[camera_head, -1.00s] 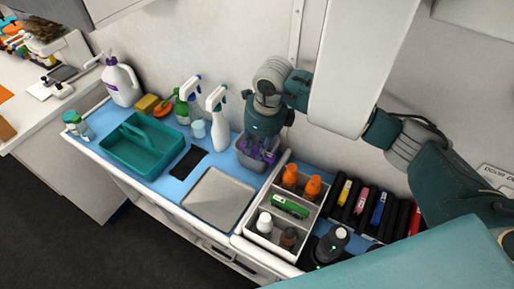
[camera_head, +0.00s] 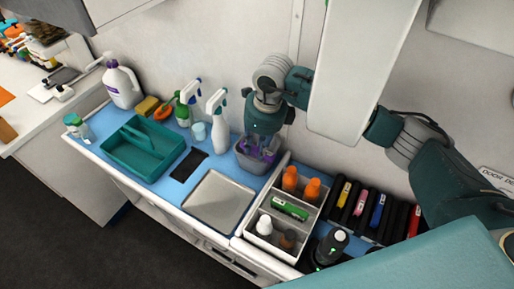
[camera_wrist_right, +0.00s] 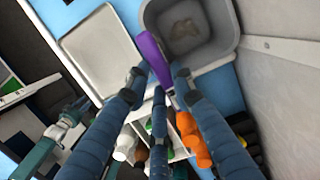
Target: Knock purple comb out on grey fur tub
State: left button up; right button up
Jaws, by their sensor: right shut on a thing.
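The purple comb (camera_wrist_right: 153,55) is gripped between the fingers of my right gripper (camera_wrist_right: 159,85). Its purple end reaches across the near rim of the grey fur tub (camera_wrist_right: 222,48) in the wrist view. I cannot tell whether comb and rim touch. A clump of brownish-grey fur (camera_wrist_right: 185,30) lies on the tub's bottom. In the head view my right gripper (camera_head: 262,140) points down over the grey tub (camera_head: 252,167), and some purple shows between its fingers. The fingers hide part of the comb.
A silver tray (camera_head: 217,201) lies left of the tub. A white divided box (camera_head: 262,243) with orange-capped bottles stands in front and to the right.

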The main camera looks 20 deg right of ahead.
jog(key=shift+f+b, duration=0.95)
jog(key=shift+b, duration=0.05)
dwell(0.5)
jog(key=shift+b, duration=0.3)
dwell(1.1)
jog(key=shift+r+p, duration=1.25)
jog(key=shift+r, duration=1.75)
